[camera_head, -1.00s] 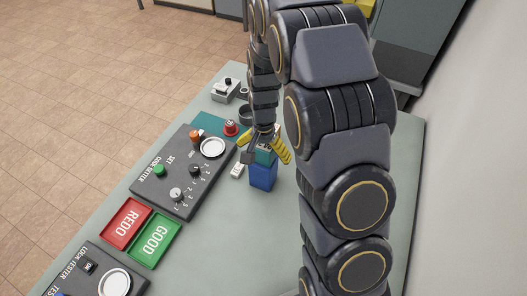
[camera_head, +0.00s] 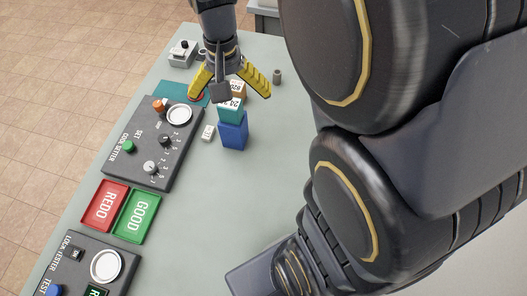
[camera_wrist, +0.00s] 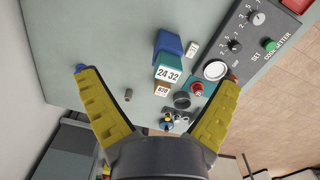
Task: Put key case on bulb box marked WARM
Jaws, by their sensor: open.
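My gripper (camera_head: 230,92) is open and empty, its yellow fingers spread above a group of small boxes. Its fingers also show in the wrist view (camera_wrist: 156,78). A blue box (camera_head: 235,133) stands on the table. A teal box (camera_head: 231,115) with a white label reading "24 32" in the wrist view (camera_wrist: 168,73) appears to sit on it. A smaller brown box (camera_wrist: 162,89) marked "620" adjoins the teal one; whether it rests on it is unclear. I can read no WARM marking and cannot pick out a key case.
A small dark cylinder (camera_head: 277,76) stands behind right. The table right of the boxes is clear.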

